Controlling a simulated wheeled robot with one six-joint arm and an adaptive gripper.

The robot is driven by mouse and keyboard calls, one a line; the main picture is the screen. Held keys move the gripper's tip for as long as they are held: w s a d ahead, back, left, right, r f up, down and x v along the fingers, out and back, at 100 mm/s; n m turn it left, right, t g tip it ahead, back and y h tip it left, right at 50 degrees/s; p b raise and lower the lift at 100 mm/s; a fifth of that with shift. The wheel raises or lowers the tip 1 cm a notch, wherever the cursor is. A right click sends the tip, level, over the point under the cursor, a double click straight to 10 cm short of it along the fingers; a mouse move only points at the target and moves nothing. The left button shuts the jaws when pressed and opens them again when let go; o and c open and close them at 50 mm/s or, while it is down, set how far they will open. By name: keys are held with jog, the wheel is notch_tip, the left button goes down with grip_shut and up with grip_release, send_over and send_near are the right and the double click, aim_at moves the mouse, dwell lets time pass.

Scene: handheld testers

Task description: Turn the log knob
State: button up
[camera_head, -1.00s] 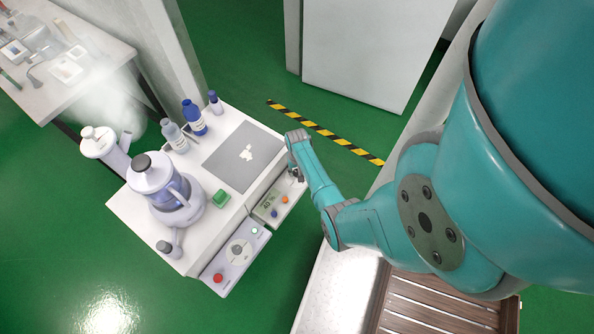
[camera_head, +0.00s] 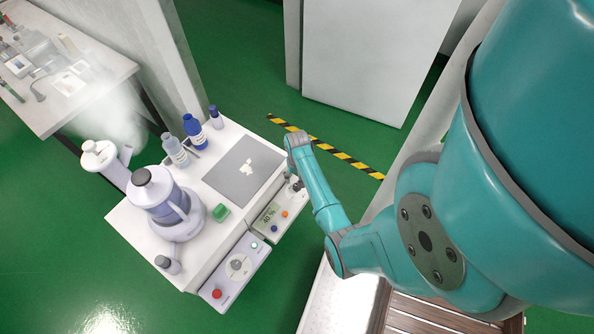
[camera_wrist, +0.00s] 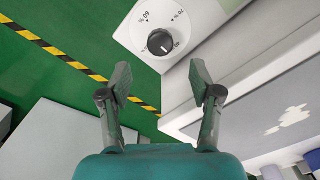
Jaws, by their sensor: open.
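A round black knob (camera_wrist: 160,41) with a white pointer line sits on a white panel (camera_wrist: 217,22) at the top of the wrist view. Printed percent marks surround it, and the pointer aims to the lower right. I cannot read a "log" label. My gripper (camera_wrist: 157,82) has its two fingers spread wide with nothing between them. In the wrist view the knob appears just beyond the fingertips, and I see no contact. In the head view my gripper (camera_head: 295,184) is at the right edge of the bench, above the end of a control box (camera_head: 268,217) with a display; the knob is not clear there.
A second box (camera_head: 240,264) with a grey dial and red button is in front. Green floor lies right, with a striped line (camera_head: 330,146).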

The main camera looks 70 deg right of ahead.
notch_tip(320, 180, up, 5)
dwell(0.3)
jog(key=shift+a, duration=0.1)
dwell(0.4)
